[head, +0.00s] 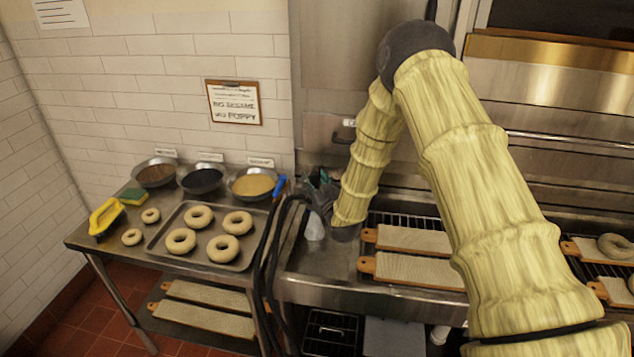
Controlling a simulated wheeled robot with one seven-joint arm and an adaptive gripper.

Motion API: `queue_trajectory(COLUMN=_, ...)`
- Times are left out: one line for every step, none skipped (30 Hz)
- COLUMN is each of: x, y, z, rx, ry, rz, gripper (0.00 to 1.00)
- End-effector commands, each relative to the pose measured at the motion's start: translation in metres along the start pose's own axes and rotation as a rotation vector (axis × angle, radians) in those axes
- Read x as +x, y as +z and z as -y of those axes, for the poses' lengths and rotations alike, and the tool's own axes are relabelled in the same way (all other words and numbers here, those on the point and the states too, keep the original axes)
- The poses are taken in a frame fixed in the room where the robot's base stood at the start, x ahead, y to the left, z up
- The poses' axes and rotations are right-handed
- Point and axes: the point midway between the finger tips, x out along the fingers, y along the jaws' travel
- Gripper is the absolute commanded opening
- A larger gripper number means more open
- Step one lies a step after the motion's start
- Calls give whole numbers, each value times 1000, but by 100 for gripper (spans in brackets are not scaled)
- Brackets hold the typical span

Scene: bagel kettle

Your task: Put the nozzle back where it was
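A blue-handled piece (280,186), which looks like the nozzle, shows at the top of a black hose (268,262) near the right edge of the steel table. My gripper (318,188) is dark and small in the view, just right of the blue piece, over the left end of the steel counter. A gap seems to lie between them. My arm hides part of that area, and I cannot make out whether the fingers are open or shut. A pale cone-like thing (314,228) is just below my gripper; I cannot tell what it is.
Cloth-covered boards (412,239) lie on racks at right. The hose hangs in loops between table and counter.

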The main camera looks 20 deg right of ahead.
Motion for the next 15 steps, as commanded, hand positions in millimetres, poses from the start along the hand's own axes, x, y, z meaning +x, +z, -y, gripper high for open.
queue_trajectory(x=0, y=0, z=0, rx=0, ry=0, rz=0, gripper=47)
queue_trajectory(x=0, y=0, z=0, rx=0, ry=0, rz=0, gripper=47)
queue_trajectory(x=0, y=0, z=0, rx=0, ry=0, rz=0, gripper=47)
queue_trajectory(x=0, y=0, z=0, rx=0, ry=0, rz=0, gripper=47)
queue_trajectory(x=0, y=0, z=0, rx=0, ry=0, rz=0, gripper=47)
queue_trajectory(x=0, y=0, z=0, rx=0, ry=0, rz=0, gripper=47)
queue_trajectory(x=0, y=0, z=0, rx=0, ry=0, rz=0, gripper=47)
queue_trajectory(x=0, y=0, z=0, rx=0, ry=0, rz=0, gripper=47)
queue_trajectory(x=0, y=0, z=0, rx=0, ry=0, rz=0, gripper=47)
queue_trajectory(x=0, y=0, z=0, rx=0, ry=0, rz=1, gripper=47)
queue_trajectory(x=-3, y=4, z=0, rx=0, ry=0, rz=1, gripper=47)
queue_trajectory(x=-8, y=5, z=0, rx=0, ry=0, rz=1, gripper=47)
queue_trajectory(x=-12, y=5, z=0, rx=0, ry=0, rz=0, gripper=47)
queue_trajectory(x=-16, y=5, z=0, rx=0, ry=0, rz=0, gripper=47)
queue_trajectory(x=-22, y=6, z=0, rx=0, ry=0, rz=1, gripper=47)
